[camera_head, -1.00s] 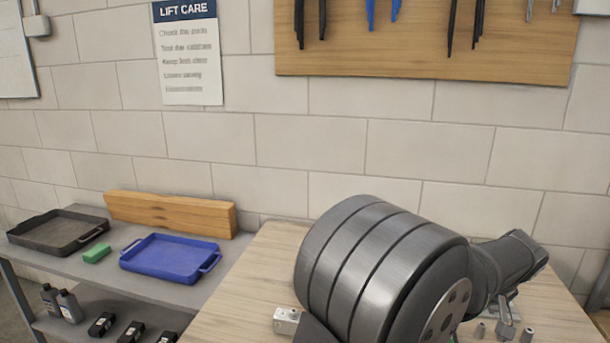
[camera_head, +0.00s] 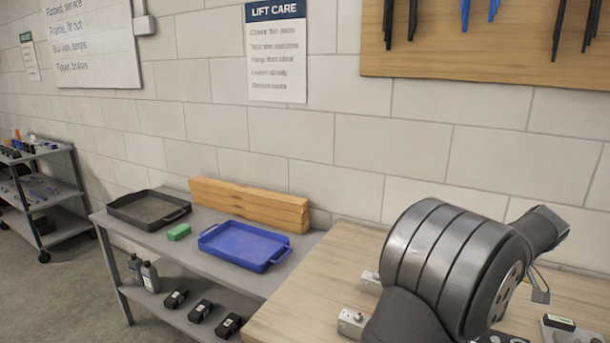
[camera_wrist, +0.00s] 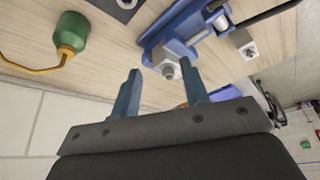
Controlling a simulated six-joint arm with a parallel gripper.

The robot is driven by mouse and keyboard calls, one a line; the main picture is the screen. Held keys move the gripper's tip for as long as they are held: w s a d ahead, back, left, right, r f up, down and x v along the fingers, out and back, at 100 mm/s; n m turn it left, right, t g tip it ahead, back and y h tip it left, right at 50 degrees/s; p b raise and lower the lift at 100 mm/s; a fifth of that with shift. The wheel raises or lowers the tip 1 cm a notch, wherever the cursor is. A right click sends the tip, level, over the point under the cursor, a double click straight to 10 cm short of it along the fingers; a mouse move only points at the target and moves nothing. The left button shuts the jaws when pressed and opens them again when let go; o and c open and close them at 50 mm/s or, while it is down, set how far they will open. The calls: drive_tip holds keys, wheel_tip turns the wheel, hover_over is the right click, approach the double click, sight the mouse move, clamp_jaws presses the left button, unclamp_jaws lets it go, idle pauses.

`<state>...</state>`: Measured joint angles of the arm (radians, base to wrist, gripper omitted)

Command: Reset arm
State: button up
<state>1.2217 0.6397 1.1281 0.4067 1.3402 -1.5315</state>
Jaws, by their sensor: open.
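My arm, dark grey and ribbed, fills the right of the head view, over the wooden bench top (camera_head: 318,280). Its gripper cannot be made out there. In the wrist view my gripper (camera_wrist: 162,88) shows two blue-grey fingers spread well apart. The gap between them is empty. Beyond the fingertips a blue vise-like tool (camera_wrist: 172,40) with a metal bolt end sits on the wooden surface. I cannot tell whether the fingers touch it; they appear apart from it.
A green oil can (camera_wrist: 72,32) with a bent spout is at the wrist view's upper left. On the grey side table are a blue tray (camera_head: 243,245), black tray (camera_head: 148,209), green block (camera_head: 179,232) and wooden beams (camera_head: 248,204). Small metal blocks (camera_head: 352,323) sit near my arm.

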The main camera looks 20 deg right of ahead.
drive_tip(key=shift+f, duration=1)
drive_tip(key=o, duration=1.3)
drive_tip(key=s+a+r+m+t+h, duration=0.1)
drive_tip(key=s+a+r+m+h, duration=0.2)
drive_tip(key=a, duration=0.5)
drive_tip(key=s+a+r+m+h, duration=0.1)
drive_tip(key=s+a+r+m, duration=0.2)
drive_tip(key=s+a, duration=0.35)
drive_tip(key=s+a+r+m+t+h, duration=0.1)
drive_tip(key=s+a+r+m+h, duration=0.15)
drive_tip(key=a, duration=0.75)
drive_tip(key=s+a+f+m+h, duration=0.1)
drive_tip(key=s+a+f+m, duration=0.25)
drive_tip(key=a, duration=0.25)
drive_tip(key=x, duration=1)
drive_tip(key=shift+w+a, duration=0.2)
